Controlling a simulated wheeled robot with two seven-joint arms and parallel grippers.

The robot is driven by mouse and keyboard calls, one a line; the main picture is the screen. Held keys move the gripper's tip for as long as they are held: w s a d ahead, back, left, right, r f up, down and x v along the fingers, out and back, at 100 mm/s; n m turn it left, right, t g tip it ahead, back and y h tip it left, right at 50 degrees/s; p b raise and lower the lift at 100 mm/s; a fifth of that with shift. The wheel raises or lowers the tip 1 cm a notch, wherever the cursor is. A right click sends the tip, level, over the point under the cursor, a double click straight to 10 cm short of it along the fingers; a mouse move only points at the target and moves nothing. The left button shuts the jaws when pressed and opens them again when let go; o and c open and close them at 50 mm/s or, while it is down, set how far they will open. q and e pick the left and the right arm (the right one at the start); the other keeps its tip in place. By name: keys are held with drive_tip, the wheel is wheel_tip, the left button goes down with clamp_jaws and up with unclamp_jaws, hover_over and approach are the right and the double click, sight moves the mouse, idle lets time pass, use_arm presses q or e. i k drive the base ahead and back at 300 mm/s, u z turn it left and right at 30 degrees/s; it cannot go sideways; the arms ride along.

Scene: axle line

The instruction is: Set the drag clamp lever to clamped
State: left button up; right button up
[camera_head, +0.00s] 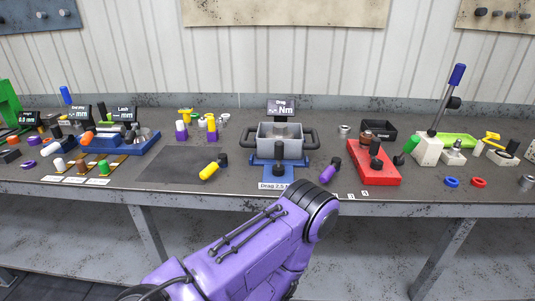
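The drag station stands at the middle of the bench. It has a dark display (281,107) reading "Drag Nm", a grey box (264,130) with black side handles, and a blue base (262,165). A label (272,185) starting "Drag 2.5 N" is at its front. A short black-knobbed part (279,151) stands upright at the front of the station; it may be the clamp lever, but its setting cannot be told. Neither gripper shows.
A yellow-and-black tool (213,168) lies left of the station and a purple-and-black one (330,171) right of it. A red base (373,176) with a black knob and a tall blue-tipped lever (456,76) stand farther right. The grey mat (165,163) is mostly bare.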

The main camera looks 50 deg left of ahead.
sight(208, 172)
drive_tip(key=z, duration=0.1)
drive_tip(key=k, duration=0.9)
drive_tip(key=u, duration=1.7)
drive_tip(key=i, duration=0.5)
drive_tip(key=z, duration=0.05)
drive_tip(key=k, duration=0.5)
drive_tip(key=u, duration=1.2)
drive_tip(key=i, duration=1.15)
drive_tip(key=z, duration=1.05)
